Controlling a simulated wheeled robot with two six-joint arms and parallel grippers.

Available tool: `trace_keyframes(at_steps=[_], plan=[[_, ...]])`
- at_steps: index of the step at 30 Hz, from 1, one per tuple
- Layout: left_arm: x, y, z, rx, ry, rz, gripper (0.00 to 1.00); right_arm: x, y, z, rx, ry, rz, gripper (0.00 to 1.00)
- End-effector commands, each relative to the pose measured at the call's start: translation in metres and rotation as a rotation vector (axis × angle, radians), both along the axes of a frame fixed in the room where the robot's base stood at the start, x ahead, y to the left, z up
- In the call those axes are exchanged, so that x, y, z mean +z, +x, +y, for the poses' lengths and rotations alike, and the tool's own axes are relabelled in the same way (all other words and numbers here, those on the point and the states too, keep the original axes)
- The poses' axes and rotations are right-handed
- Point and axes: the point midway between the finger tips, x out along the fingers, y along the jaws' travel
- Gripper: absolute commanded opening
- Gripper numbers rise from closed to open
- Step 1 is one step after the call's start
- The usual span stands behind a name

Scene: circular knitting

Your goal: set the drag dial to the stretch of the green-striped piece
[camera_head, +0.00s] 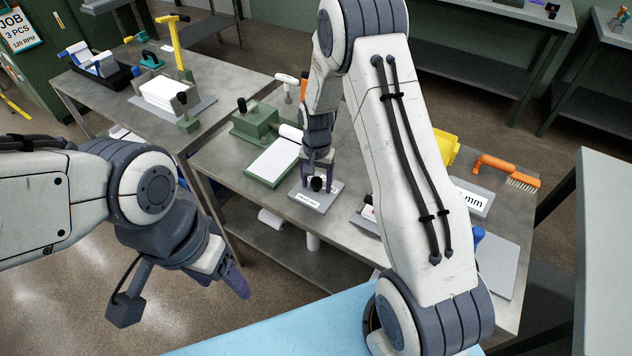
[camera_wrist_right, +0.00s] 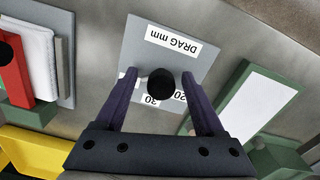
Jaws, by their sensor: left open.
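The drag dial is a grey plate (camera_head: 325,199) labelled "DRAG mm" with a round black knob (camera_head: 316,184). In the right wrist view the plate (camera_wrist_right: 195,28) shows the numbers 20 and 30, and the knob (camera_wrist_right: 160,84) stands between my fingers. My right gripper (camera_head: 318,172) points down at the dial. In the wrist view its two fingers (camera_wrist_right: 160,76) straddle the knob with a gap on each side, so it is open. My left gripper (camera_head: 228,283) is open and empty over the floor at the left. I cannot make out a green-striped piece in either view.
A green device (camera_head: 255,121) with a white sheet on a green-edged board (camera_head: 272,162) stands left of the dial. An orange brush (camera_head: 507,171) and a yellow object (camera_head: 446,148) lie to the right. My right arm hides part of the table.

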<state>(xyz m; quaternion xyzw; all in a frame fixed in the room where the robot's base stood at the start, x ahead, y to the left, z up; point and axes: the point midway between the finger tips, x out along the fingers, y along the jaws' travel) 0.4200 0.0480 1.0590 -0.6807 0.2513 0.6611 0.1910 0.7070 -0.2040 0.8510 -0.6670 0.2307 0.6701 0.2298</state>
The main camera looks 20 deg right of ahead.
Motion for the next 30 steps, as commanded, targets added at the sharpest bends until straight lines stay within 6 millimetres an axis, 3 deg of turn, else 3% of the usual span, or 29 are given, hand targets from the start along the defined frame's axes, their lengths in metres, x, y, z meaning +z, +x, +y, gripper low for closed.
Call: trace_keyframes(at_steps=[8, 21, 30], plan=[[-0.002, 0.000, 0.000, 0.000, 0.000, 0.000, 0.69, 0.008, 0.002, 0.001, 0.002, -0.001, -0.006, 0.71], [-0.009, 0.000, 0.000, 0.000, 0.000, 0.000, 0.69, 0.088, 0.001, 0.000, 0.000, 0.000, -0.005, 0.71], [-0.010, 0.000, 0.000, 0.000, 0.000, 0.000, 0.69, 0.105, 0.000, 0.000, 0.000, 0.000, 0.000, 0.71]])
